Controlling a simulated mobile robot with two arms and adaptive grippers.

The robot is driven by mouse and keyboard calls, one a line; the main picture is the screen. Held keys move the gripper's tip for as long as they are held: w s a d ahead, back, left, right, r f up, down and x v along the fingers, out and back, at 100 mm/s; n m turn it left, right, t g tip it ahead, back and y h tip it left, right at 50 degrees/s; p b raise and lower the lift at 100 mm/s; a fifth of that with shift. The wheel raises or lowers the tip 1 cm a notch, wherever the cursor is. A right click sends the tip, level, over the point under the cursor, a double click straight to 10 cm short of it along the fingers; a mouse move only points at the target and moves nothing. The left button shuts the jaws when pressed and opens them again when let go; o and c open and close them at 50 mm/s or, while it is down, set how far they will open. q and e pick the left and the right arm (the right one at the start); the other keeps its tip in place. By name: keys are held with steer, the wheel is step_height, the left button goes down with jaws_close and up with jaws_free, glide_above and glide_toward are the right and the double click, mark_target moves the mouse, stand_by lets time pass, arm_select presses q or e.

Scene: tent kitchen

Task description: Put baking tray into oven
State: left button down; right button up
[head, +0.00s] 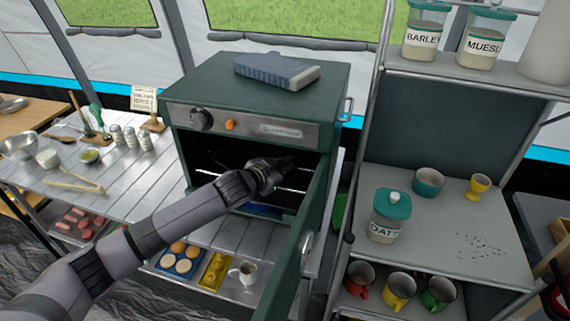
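The green oven (330,95) stands on the metal table with its door (300,245) swung open toward me on the right. My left arm reaches into the dark oven opening. My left gripper (283,172) is at the opening, near the rack bars; its fingers are too dark to tell open from shut. A blue strip (262,210) shows low at the opening, and I cannot tell what it is. On the lower shelf are a blue tray (161,266) with round buns and a yellow tray (204,284). I cannot tell which thing is the baking tray. My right gripper is out of view.
Jars (130,137), bowls and utensils stand on the metal table (145,180) at left. A shelf rack (440,215) with an oats jar (390,220) and cups stands close right of the open door.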

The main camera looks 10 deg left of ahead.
arm_select(q)
steer(key=c, duration=2.3)
jaws_free()
steer(key=o, duration=0.5)
steer(key=shift+r, duration=0.15)
steer(key=shift+s, duration=0.25)
steer(key=b+v, duration=0.1)
steer(key=v, duration=1)
steer(key=shift+s+a, duration=0.2)
steer(key=shift+s, duration=0.05)
steer(key=shift+r, duration=0.1)
